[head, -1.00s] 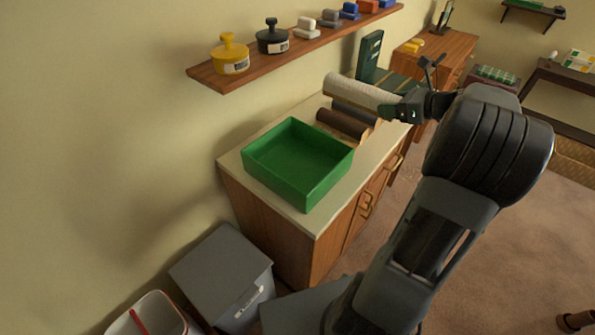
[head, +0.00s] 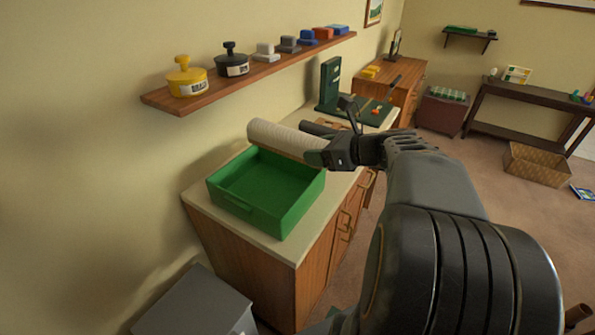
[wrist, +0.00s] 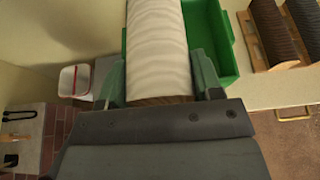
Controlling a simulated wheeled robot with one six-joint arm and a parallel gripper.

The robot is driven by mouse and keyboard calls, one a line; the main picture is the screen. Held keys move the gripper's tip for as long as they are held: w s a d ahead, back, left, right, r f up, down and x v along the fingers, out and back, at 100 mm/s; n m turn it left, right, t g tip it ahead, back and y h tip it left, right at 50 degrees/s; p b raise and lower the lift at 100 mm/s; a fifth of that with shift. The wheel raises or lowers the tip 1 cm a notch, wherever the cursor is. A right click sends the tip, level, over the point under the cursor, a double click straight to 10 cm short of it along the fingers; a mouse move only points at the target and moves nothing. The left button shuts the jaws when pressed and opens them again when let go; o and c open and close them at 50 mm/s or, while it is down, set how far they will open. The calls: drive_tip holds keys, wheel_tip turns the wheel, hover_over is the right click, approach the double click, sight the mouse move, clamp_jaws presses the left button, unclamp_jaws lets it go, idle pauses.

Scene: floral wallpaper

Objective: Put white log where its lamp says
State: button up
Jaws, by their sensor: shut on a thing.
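The white log (head: 284,138) is held level in the air by my gripper (head: 326,151), at the far edge of the green tray (head: 240,207) in the head view. In the wrist view the white log (wrist: 157,50) lies between the two green fingers of my gripper (wrist: 160,82). The green tray (wrist: 222,50) shows below it there, and it looks empty in the head view. Dark logs (wrist: 270,30) lie on a wooden rack to the right in the wrist view. I cannot make out a lamp.
The tray stands on a cream counter (head: 285,247). A wall shelf (head: 250,76) above holds a yellow pot (head: 187,80), a black pot (head: 232,62) and several small coloured blocks. A dark green stand (head: 330,85) is farther back. A grey bin (head: 195,305) stands on the floor.

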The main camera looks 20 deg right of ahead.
drive_tip(key=w+d+f, duration=0.2)
drive_tip(key=w+f, duration=0.7)
drive_tip(key=f, duration=0.2)
drive_tip(key=shift+w+d, duration=0.25)
drive_tip(key=shift+w, duration=0.15)
drive_tip(key=shift+f, duration=0.15)
drive_tip(key=shift+f+b, duration=0.6)
drive_tip(key=shift+b, duration=0.05)
drive_tip(key=o, duration=1.3)
drive_tip(key=shift+c, duration=0.2)
